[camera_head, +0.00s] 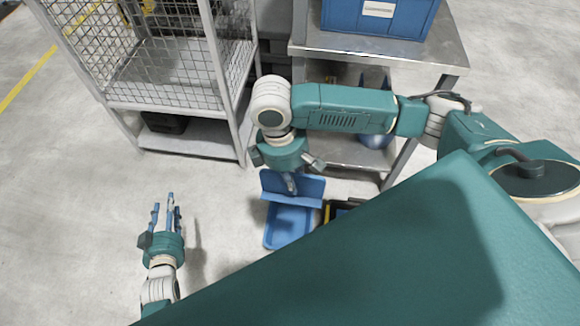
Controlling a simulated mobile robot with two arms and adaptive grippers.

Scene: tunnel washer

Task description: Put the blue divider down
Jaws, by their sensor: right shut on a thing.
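The blue divider (308,189) is a flat blue panel below my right wrist. My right gripper (291,186) points down and is shut on it, with the fingers partly hidden against the panel. A blue tray (289,222) shows just below and in front of the divider; I cannot tell whether the two touch. My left gripper (164,212) is over bare floor at the lower left, well apart from the divider. Its fingers are spread and empty.
A wire-mesh cage trolley (178,75) stands at the upper left. A metal table (390,47) with a blue crate (378,17) on top stands at the upper right. A black-and-yellow item (337,207) lies right of the tray. Floor at left is clear.

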